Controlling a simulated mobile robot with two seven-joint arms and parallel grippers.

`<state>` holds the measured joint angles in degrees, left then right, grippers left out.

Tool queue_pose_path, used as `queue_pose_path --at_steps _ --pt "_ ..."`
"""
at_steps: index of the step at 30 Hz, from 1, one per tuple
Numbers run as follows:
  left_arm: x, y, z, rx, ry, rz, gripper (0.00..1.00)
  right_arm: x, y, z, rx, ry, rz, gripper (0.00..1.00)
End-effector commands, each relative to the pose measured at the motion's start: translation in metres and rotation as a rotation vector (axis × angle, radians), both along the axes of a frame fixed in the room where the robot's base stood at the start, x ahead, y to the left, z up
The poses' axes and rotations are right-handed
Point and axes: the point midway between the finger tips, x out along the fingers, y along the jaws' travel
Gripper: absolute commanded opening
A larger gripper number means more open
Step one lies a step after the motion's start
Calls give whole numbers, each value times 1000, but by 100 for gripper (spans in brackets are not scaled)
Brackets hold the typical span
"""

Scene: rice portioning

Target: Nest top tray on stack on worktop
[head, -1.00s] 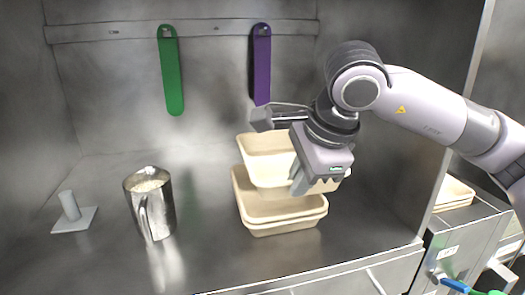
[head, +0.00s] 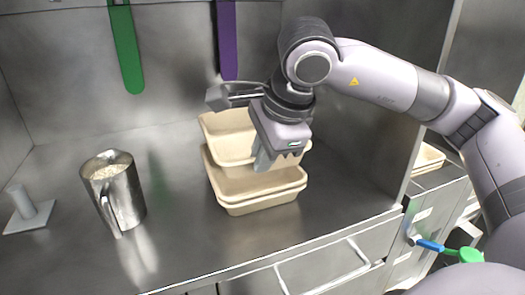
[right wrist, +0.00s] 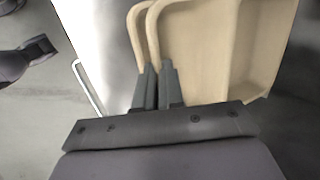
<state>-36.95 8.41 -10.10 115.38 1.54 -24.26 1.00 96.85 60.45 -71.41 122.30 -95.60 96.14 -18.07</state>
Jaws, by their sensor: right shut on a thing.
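The top tray (head: 228,133), a beige rectangular tray, is over the stack of similar beige trays (head: 262,202) on the steel worktop (head: 180,235). It looks slightly tilted and offset toward the back left; I cannot tell whether it touches the stack. My right gripper (head: 262,162) is shut on the tray's near right rim. In the right wrist view the fingers (right wrist: 158,88) pinch a tray rim, with the tray (right wrist: 215,40) to the right and another rim beside it. The gripper hides part of the top tray. My left gripper is not in view.
A metal jug of rice (head: 115,190) and a grey stand (head: 28,212) are left of the stack. A green paddle (head: 126,50) and a purple paddle (head: 227,40) hang on the back wall. More trays (head: 428,158) sit at right. Worktop in front of the stack is clear.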

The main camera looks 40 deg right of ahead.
Motion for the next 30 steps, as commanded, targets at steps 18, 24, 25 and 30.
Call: queue_pose_path --at_steps 18,24,25,30 --pt "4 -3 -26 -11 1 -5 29 0 0 -41 0 0 0 0" --pt "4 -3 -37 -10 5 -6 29 0 0 -51 0 1 1 0" --pt "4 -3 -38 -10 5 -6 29 0 0 -53 -1 2 1 0" --pt "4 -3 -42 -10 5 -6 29 -1 0 -58 -3 10 1 0"
